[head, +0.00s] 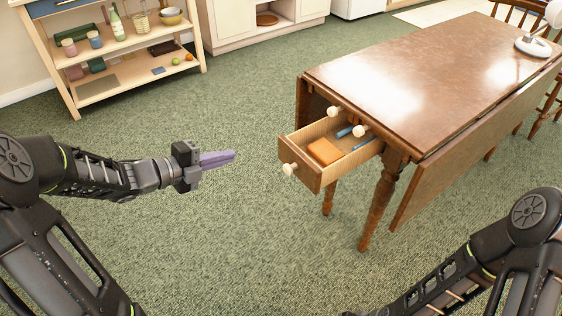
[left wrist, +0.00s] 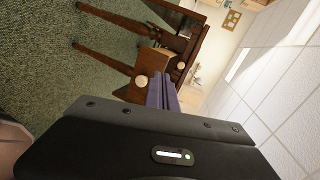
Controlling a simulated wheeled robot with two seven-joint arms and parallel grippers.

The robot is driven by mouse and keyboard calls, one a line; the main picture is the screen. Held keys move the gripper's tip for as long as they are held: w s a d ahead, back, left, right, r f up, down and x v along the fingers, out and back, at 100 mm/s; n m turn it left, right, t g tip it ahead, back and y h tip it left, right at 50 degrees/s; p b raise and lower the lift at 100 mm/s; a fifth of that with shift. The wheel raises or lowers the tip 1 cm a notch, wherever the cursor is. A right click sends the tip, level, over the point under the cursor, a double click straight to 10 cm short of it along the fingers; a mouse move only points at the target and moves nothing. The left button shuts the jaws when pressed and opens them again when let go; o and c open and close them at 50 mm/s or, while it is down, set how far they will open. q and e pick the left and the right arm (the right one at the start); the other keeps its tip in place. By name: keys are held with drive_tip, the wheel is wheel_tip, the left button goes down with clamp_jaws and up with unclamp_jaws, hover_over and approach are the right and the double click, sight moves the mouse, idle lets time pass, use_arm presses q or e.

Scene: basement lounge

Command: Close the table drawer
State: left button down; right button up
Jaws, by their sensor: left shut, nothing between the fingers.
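A wooden drop-leaf table (head: 420,75) stands at the right in the head view. Its drawer (head: 302,173) is pulled out at the near left end, with a round pale knob (head: 289,169) on its front. An orange-brown box (head: 324,151) and blue items (head: 362,143) lie inside. My left gripper (head: 232,155) has purple fingers, shut and empty, pointing at the drawer front from the left with a gap between. The left wrist view, turned sideways, shows the fingers (left wrist: 163,92) and the drawer front (left wrist: 148,62) beyond them. My right gripper is out of view; only its arm shows.
A wooden shelf (head: 128,52) with bottles, jars and bowls stands at the back left. A pale cabinet (head: 250,30) is at the back. Green carpet between my arms and the table is clear. Table legs (head: 380,205) stand below the drawer.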

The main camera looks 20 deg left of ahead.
sight(283, 143)
use_arm(q)
drive_tip(key=shift+s+d+r+m+h, duration=0.15)
drive_tip(key=shift+d+m+h, duration=0.1)
drive_tip(key=shift+m, duration=0.25)
drive_tip(key=shift+s+d+f+m+h, duration=0.15)
drive_tip(key=shift+d+m, duration=0.1)
drive_tip(key=shift+m, duration=0.25)
drive_tip(key=b+x, duration=0.1)
drive_tip(key=x, duration=0.5)
drive_tip(key=b+x, duration=0.1)
drive_tip(key=x, duration=0.6)
drive_tip(key=shift+d+r+b, duration=0.1)
drive_tip(key=shift+r+b, duration=0.1)
drive_tip(key=shift+b, duration=0.1)
drive_tip(key=shift+w+d, duration=0.25)
drive_tip(key=shift+w, duration=0.15)
drive_tip(key=shift+d, duration=0.1)
